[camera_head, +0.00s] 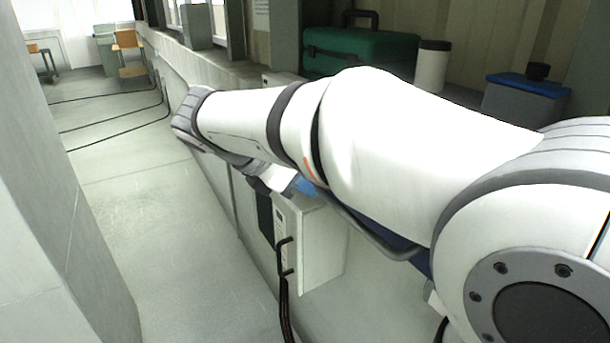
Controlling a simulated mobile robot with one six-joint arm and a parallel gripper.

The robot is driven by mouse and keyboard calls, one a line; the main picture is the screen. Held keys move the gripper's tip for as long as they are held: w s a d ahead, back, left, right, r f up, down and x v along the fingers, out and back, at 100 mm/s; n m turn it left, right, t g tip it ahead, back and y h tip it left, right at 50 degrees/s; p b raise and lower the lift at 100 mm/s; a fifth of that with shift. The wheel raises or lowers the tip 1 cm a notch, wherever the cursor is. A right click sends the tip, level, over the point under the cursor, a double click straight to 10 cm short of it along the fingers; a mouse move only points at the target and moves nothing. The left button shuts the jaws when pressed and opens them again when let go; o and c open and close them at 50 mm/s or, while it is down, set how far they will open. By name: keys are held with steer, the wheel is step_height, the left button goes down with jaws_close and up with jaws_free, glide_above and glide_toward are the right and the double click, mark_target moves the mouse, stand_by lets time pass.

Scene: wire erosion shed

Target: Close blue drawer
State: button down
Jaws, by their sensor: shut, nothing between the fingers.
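The blue drawer (408,245) shows as a dark blue strip below my arm, with a grey bar handle (378,246) along its front. My white arm crosses in front of it and hides most of it, so I cannot tell how far out it stands. My gripper (283,181) is at the folded-back end of the arm, left of the handle and above a white box. It is shut and empty, and partly hidden by the arm. A small bright blue patch (305,187) shows beside it; I cannot tell whether it belongs to the drawer.
A white box (312,245) with a black handle and dark cables stands below the gripper. A green case (360,50), a white canister (432,66) and a blue-lidded box (525,98) are on the bench behind. The aisle floor (165,235) is open; a grey pillar (55,210) stands left.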

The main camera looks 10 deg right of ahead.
steer(key=shift+w+d, duration=0.2)
steer(key=shift+d, duration=0.4)
steer(key=w+d+p, duration=0.1)
steer(key=d, duration=0.3)
steer(key=w+d+p, duration=0.1)
steer(key=w+d, duration=0.1)
steer(key=d, duration=0.3)
steer(key=w+d+p, duration=0.1)
steer(key=d, duration=0.3)
steer(key=shift+w+d, duration=0.15)
steer(key=shift+d, duration=0.05)
steer(key=shift+a, duration=0.1)
